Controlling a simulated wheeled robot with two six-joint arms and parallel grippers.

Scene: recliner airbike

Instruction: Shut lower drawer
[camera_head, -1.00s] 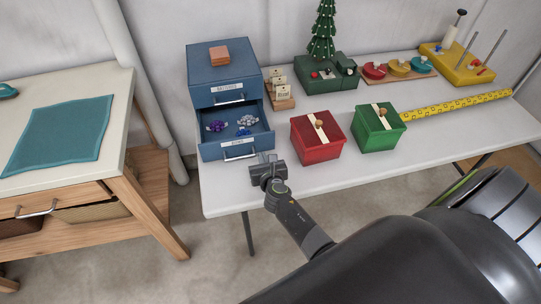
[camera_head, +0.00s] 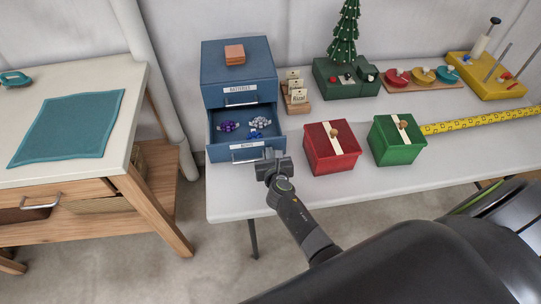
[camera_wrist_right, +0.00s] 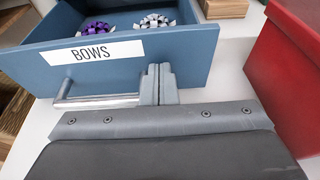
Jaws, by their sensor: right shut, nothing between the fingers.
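The blue two-drawer cabinet (camera_head: 238,62) stands at the left end of the white table. The upper drawer (camera_head: 250,92) is shut. My right gripper (camera_head: 270,156) is shut and empty at the right part of the lower drawer's front. In the right wrist view its fingertips (camera_wrist_right: 158,82) overlap the drawer front (camera_wrist_right: 180,52), just right of the metal handle (camera_wrist_right: 97,100); I cannot tell whether they touch it. My left gripper is not in view.
A red box (camera_head: 331,150) stands close to the right of my right gripper, with a green box (camera_head: 396,141) beyond it. Card holder (camera_head: 296,98) sits beside the cabinet. A wooden side table (camera_head: 128,80) stands left, across a gap.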

